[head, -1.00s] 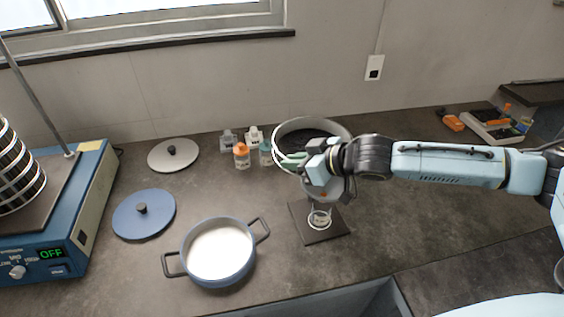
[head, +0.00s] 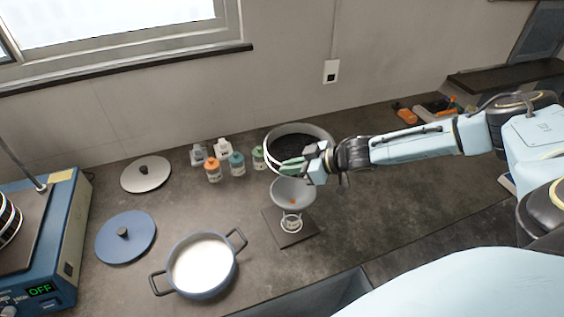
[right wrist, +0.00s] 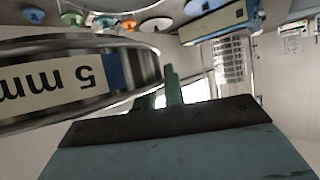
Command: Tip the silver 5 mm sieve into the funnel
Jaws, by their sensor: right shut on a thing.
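The silver 5 mm sieve (head: 327,137) is held over the counter in the head view, its open top showing a dark inside. My right gripper (head: 290,167) is shut on its near rim. In the right wrist view the sieve (right wrist: 125,70) shows its "5 mm" label upside down, with the counter at the top of that picture. The grey funnel (head: 293,194) stands just below and in front of the gripper in the head view, above a clear vessel (head: 291,222) on a dark square base (head: 283,238). My left gripper is out of view.
A blue pot (head: 206,284) with white contents, a blue lid (head: 140,247) and a pale lid (head: 160,181) lie to the left. Several small bottles (head: 237,165) stand left of the sieve. A blue shaker (head: 62,265) reading OFF is at far left.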

